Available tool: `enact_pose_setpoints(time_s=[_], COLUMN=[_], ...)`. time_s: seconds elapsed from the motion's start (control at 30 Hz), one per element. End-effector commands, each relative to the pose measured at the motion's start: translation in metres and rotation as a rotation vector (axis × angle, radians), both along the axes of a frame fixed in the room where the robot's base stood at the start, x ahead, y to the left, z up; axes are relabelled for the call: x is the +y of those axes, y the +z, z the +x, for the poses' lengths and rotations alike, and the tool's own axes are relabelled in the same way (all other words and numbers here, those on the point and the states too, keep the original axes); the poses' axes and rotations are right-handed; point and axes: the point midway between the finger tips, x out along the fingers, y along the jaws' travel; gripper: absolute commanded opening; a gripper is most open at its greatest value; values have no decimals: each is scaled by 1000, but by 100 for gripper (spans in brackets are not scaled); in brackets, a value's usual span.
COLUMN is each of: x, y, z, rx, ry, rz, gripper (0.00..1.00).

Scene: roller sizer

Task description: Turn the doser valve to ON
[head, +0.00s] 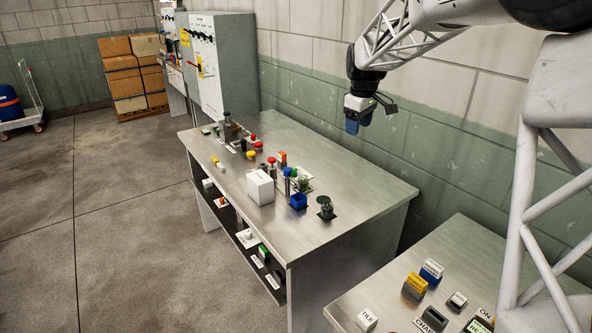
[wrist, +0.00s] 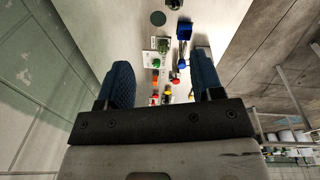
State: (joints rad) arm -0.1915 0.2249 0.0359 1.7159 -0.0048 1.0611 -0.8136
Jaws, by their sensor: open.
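My gripper (head: 354,122) hangs in the air above the far right side of the steel table (head: 370,188), apart from everything on it. In the wrist view its two blue padded fingers are spread wide with nothing held between them (wrist: 162,82). Several small controls stand on the table, with red, yellow, orange and green parts. A green-topped fitting (head: 304,183) stands near a blue open box (head: 298,201); the box also shows in the wrist view (wrist: 185,31). The labels are too small to read, so I cannot tell which control is the doser valve or its setting.
A white box (head: 260,187) stands near the table's front edge, and a dark round fitting (head: 326,208) near its right end. A second table (head: 455,245) at lower right holds labelled blocks. Grey cabinets (head: 222,65) stand behind. The table's right end is mostly clear.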

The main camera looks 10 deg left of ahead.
Motion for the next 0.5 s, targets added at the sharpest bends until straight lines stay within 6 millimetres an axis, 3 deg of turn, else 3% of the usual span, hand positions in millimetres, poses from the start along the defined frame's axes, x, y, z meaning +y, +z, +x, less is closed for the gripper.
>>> enact_pose_setpoints(time_s=[0.5], x=[68], y=[-59], z=[108], rx=[29], ry=[246], rz=[-23], gripper=[60])
